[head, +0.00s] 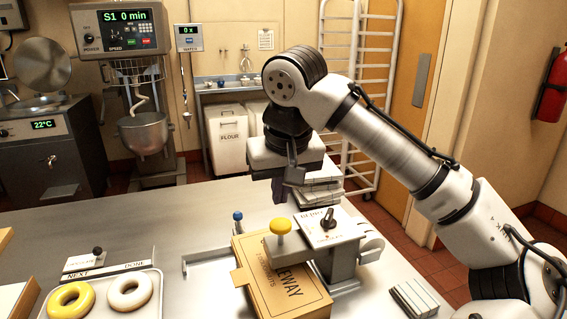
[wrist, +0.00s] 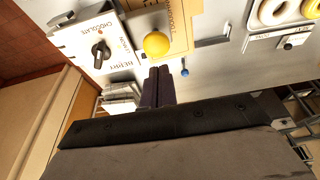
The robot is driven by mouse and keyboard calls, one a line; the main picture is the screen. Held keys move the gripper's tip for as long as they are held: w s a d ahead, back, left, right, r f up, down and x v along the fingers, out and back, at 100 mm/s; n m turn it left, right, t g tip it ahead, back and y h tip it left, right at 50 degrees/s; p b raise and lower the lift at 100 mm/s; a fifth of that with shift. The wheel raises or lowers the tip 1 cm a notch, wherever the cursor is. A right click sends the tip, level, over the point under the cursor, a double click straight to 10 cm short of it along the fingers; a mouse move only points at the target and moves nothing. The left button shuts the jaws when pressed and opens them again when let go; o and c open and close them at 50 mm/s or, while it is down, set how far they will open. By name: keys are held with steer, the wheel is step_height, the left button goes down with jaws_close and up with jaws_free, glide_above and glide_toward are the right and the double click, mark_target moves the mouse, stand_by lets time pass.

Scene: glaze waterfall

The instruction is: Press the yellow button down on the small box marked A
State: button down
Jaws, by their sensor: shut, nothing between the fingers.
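The yellow button (head: 280,227) is a round cap on a short stem, standing at the end of a grey metal arm of a small machine (head: 345,245). It looks raised. The wrist view shows the yellow button (wrist: 157,45) from above. No letter A can be read on the box in either view. My gripper (head: 279,190) is shut and empty, above and behind the yellow button in the head view. In the wrist view its dark fingers (wrist: 158,85) are together, just below the button in the picture and apart from it.
A black knob (head: 328,218) stands on the machine's labelled top. A brown carton (head: 285,285) lies under the metal arm. A small blue-topped post (head: 238,216) stands to its left. A tray (head: 153,312) holds a yellow and a white ring. The counter's middle left is clear.

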mark_target(279, 222)
steer(key=shift+f+p, duration=0.3)
steer(key=shift+f, duration=1.8)
steer(key=shift+f, duration=0.1)
